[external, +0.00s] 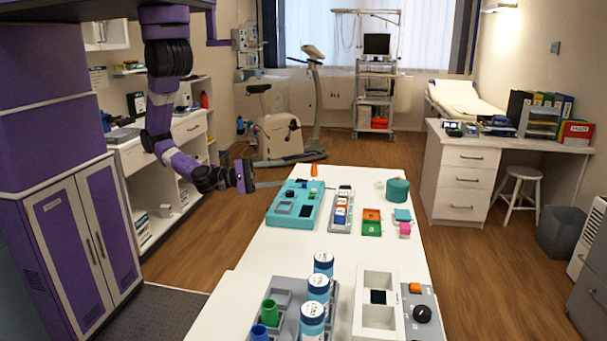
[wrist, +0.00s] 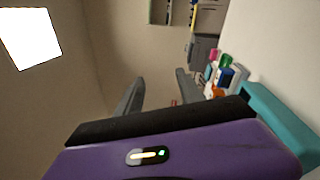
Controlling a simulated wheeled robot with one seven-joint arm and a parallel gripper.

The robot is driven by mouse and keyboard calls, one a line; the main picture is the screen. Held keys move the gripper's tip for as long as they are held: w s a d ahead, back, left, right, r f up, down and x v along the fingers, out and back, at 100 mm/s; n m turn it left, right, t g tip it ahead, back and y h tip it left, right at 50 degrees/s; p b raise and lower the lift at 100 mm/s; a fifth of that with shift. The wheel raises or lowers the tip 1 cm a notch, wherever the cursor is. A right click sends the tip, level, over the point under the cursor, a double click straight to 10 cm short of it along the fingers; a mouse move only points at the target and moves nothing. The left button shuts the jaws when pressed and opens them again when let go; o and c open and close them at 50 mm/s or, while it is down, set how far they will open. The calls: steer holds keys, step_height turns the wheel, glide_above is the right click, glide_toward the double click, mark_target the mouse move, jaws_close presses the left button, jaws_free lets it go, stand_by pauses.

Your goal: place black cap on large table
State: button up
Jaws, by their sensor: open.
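The large white table (external: 330,247) runs through the middle of the external view, with its top bare between the near and far groups of objects. I cannot tell for certain which thing is the black cap. A round black piece (external: 422,313) sits on a grey box at the near right, and a dark square piece (external: 378,297) lies in a white divided tray. My gripper (external: 262,180) is beside the table's far left edge, near the teal tray. In the wrist view my gripper (wrist: 158,88) has its two fingers apart with nothing between them.
A teal tray (external: 278,220), a grey rack (external: 341,222), green and orange blocks (external: 371,221) and a teal round container (external: 397,191) stand on the far half. Blue-and-white jars (external: 318,290) stand at the near end beside the white tray (external: 376,276).

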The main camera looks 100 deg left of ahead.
steer(key=s+a+r+m+g+h, duration=0.1)
steer(key=s+m+g, duration=0.3)
steer(key=s+m, duration=1.4)
steer(key=m, duration=0.4)
steer(key=shift+a+r+g+h, duration=0.15)
steer(key=shift+a+g+h, duration=0.2)
steer(key=shift+g+h, duration=0.05)
